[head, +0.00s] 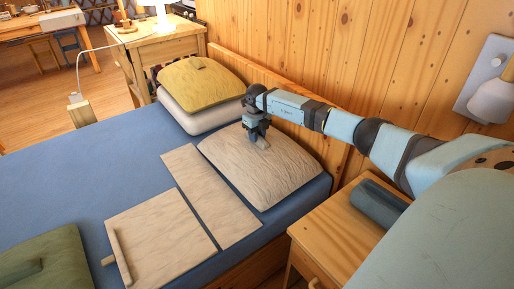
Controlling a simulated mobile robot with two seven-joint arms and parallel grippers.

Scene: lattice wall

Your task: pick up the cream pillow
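A cream pillow (280,178) with a wood-grain look lies on the blue bed, near its right side by the wooden headboard. My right gripper (259,143) points down at the upper left part of this pillow. Its fingertips are at or just above the surface; I cannot tell whether they touch it. The fingers are small and partly hidden by the wrist, so their opening is unclear. My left gripper is out of view.
A yellow pillow (200,82) rests on a white pillow (203,121) further back. Flat pale panels (160,232) lie left of the cream pillow. A green pillow (45,258) is at lower left. A nightstand (338,232) bearing a dark cylinder (378,203) stands at right.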

